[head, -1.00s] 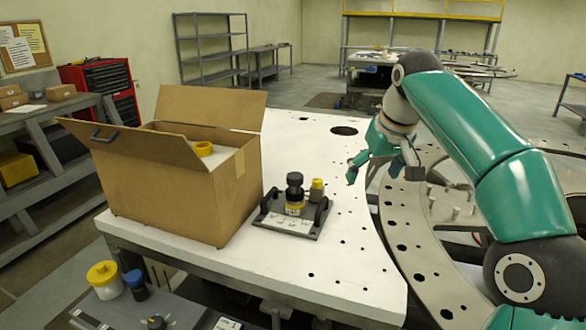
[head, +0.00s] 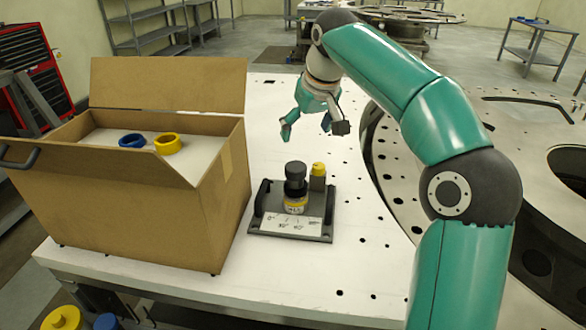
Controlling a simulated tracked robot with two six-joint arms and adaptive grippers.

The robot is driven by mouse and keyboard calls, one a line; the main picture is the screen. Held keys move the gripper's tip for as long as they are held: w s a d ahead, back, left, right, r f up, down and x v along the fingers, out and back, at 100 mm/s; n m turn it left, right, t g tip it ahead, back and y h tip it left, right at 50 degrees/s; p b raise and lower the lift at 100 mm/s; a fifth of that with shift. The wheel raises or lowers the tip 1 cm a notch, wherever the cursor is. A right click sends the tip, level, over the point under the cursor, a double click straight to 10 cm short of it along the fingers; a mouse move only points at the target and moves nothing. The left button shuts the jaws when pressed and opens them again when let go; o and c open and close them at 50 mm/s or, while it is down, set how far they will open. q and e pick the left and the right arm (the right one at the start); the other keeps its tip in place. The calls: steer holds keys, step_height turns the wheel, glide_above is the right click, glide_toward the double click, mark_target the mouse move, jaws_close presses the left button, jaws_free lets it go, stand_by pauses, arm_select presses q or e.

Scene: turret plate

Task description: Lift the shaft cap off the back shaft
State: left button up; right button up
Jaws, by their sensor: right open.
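A dark grey base plate (head: 262,223) with side handles lies on the white table. On it stands a black-topped cylinder (head: 296,180) with a yellow-and-white label. Just behind it, to the right, a small yellow cap (head: 319,169) sits on a grey block or shaft (head: 317,184). I cannot tell for certain which piece is the shaft cap. My right gripper (head: 308,127) is open and empty, above the table beyond the plate, apart from both parts. My left gripper is not in view.
An open cardboard box (head: 150,215) stands left of the plate, with a blue ring (head: 132,140) and a yellow ring (head: 169,144) inside. A large holed metal ring (head: 385,170) lies to the right. White table (head: 275,92) is clear behind the plate.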

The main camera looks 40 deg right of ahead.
glide_above(295, 166)
steer(key=s, duration=0.2)
steer(key=f, duration=0.6)
steer(key=shift+a+f, duration=0.2)
steer(key=shift+s+x, duration=0.2)
steer(key=shift+x, duration=2.8)
steer(key=shift+a+f, duration=0.1)
steer(key=shift+a, duration=0.05)
steer(key=c, duration=1)
